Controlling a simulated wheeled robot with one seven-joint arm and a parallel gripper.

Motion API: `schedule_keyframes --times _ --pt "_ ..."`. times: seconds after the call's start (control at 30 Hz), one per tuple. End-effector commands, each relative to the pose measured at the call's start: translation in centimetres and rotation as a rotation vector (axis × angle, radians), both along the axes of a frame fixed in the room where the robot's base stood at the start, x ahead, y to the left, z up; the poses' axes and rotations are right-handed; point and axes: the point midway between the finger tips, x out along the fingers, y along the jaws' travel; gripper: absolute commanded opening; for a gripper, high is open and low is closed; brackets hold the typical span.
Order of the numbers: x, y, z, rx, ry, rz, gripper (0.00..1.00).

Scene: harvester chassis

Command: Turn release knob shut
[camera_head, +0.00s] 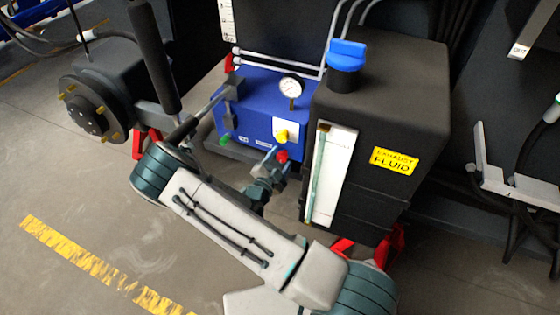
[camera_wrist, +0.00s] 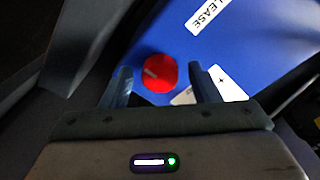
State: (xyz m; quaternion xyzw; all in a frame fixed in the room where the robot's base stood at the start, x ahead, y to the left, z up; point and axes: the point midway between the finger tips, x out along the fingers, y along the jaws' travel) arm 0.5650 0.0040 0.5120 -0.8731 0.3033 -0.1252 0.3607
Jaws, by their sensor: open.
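The red release knob (camera_wrist: 159,73) sits on the front of the blue unit (camera_wrist: 185,40), below a white label whose visible letters read "LEASE". The knob has a pale mark on its face. In the wrist view my gripper (camera_wrist: 160,85) is open, with one finger on either side of the knob; I cannot tell whether either finger touches it. In the head view my gripper (camera_head: 274,163) is at the lower right front of the blue unit (camera_head: 258,105), where the red knob (camera_head: 283,156) shows at its tip.
A black fluid tank (camera_head: 385,110) with a blue cap (camera_head: 347,55) and yellow label stands close to the right of my gripper. A pressure gauge (camera_head: 291,88), yellow knob (camera_head: 281,135) and green knob (camera_head: 225,140) are on the blue unit. A wheel hub (camera_head: 90,107) is at left.

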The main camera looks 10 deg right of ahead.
Motion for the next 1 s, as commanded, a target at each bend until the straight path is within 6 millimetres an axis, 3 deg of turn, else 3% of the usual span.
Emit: schedule_keyframes --times 0.13,0.17,0.3,0.67,1.0 --pt "0.00 0.01 0.02 0.000 0.000 0.000 0.56" --pt "0.00 0.01 0.02 0.000 0.000 0.000 0.50" --pt "-0.01 0.02 0.02 0.000 0.000 0.000 0.11" --pt "-0.02 0.04 0.14 0.029 -0.021 0.000 0.11" --pt "-0.05 0.00 0.38 0.204 -0.148 -0.001 0.11"
